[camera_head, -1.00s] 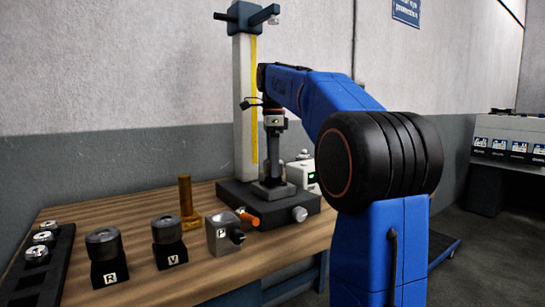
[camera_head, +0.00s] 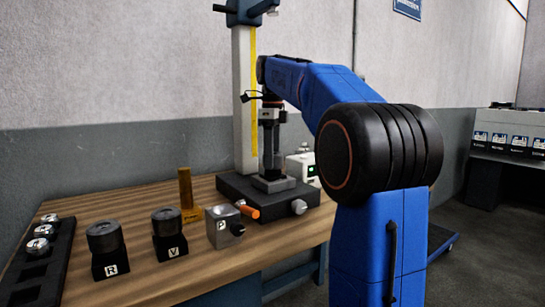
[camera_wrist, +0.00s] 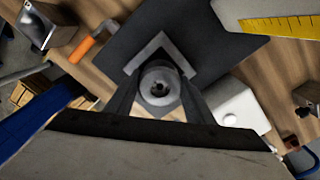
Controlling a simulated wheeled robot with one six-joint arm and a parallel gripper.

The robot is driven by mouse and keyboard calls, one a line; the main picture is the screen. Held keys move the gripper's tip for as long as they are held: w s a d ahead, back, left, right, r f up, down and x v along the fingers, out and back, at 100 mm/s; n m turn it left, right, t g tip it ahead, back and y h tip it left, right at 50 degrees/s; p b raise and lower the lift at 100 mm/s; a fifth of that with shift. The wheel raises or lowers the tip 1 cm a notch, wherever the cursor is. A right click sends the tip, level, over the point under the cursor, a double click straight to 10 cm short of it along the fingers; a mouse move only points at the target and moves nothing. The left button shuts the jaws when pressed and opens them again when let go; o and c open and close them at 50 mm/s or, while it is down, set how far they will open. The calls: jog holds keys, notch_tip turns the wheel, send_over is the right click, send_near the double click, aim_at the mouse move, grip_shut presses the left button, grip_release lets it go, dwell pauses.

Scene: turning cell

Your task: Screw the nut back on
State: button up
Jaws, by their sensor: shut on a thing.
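My gripper (camera_head: 269,170) points straight down over the dark base of the column stand (camera_head: 230,187). In the wrist view its fingers (camera_wrist: 160,98) are shut on a round grey metal part (camera_wrist: 159,78) with a dark centre. I cannot tell for sure whether this part is the nut. It sits within the corner of a light grey angled block (camera_wrist: 141,58), which also shows in the head view (camera_head: 273,183). The threads and the underside of the part are hidden.
An orange handle (camera_head: 249,211) lies close to the stand. A brass post (camera_head: 187,195) and a dark tray (camera_head: 48,275) with round metal parts are to the left.

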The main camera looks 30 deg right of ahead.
jog(key=m, duration=0.4)
jog(key=shift+m, duration=0.4)
jog(key=o, duration=1.2)
jog(key=shift+o, duration=0.2)
jog(key=shift+r, duration=0.15)
notch_tip(320, 180, up, 7)
jog(key=shift+r, duration=0.15)
jog(key=shift+s, duration=0.1)
